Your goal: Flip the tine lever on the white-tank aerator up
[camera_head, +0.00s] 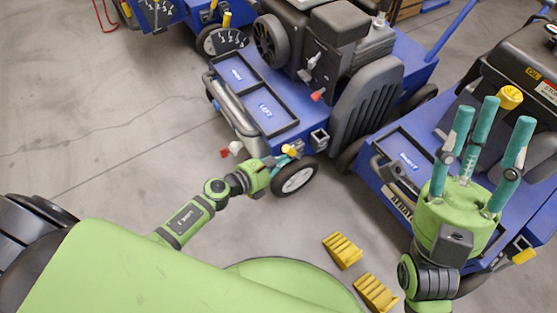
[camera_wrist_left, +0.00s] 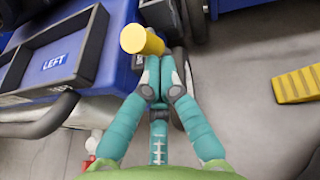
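The middle blue aerator (camera_head: 310,138) has a tray marked LEFT and a dark engine; I cannot make out a clearly white tank. A yellow-gripped lever (camera_head: 289,150) is at its front corner, beside the wheel; it also shows in the left wrist view (camera_wrist_left: 142,40). My left gripper (camera_head: 280,162) is at this lever. In the left wrist view its teal fingers (camera_wrist_left: 158,82) meet at the tips, just below the yellow grip. I see nothing held between them; contact with the lever is unclear. My right gripper (camera_head: 482,125) is empty, its three fingers spread and pointing up.
Another blue aerator (camera_head: 400,150) stands at the right, partly behind my right gripper, with a yellow cap (camera_head: 510,97). A third aerator (camera_head: 180,12) is at the top left. Two yellow chocks (camera_head: 342,250) (camera_head: 376,293) lie on the floor. The floor at left is clear.

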